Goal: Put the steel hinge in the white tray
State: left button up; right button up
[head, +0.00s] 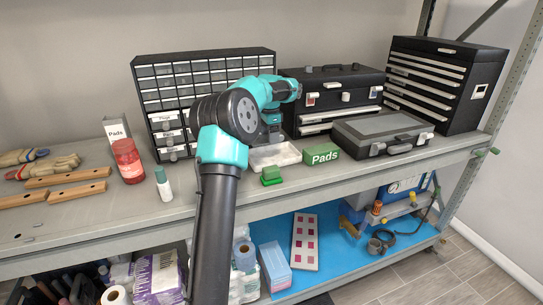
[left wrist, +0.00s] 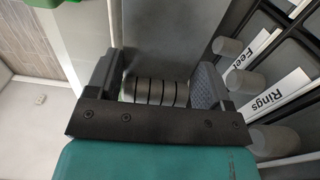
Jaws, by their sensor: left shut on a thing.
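The white tray (head: 262,159) sits on the shelf top in the head view, in front of the drawer cabinet. Its left part is partly hidden by my arm. My left gripper (head: 268,138) is just above and behind the tray's rim in that view. In the left wrist view my left gripper (left wrist: 155,85) is shut on a grey, ribbed, rounded metal piece, which looks like the steel hinge (left wrist: 155,92). Only its banded barrel shows between the fingers. The hinge cannot be made out in the head view. My right gripper is in neither view.
A small green block (head: 271,176) and a green Pads box (head: 321,154) stand close to the tray. The small-drawer cabinet (head: 160,95) rises behind. A black case (head: 382,133) lies to the right.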

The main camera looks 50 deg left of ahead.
pick_arm(q)
send_over(270, 159)
jog(key=shift+a+f, duration=0.1)
jog(key=shift+f, duration=2.1)
jog(key=shift+f, duration=1.85)
jog(key=shift+f, duration=0.15)
jog(key=o, duration=1.3)
notch_tip(270, 159, up, 12)
jog(key=shift+r, duration=0.1)
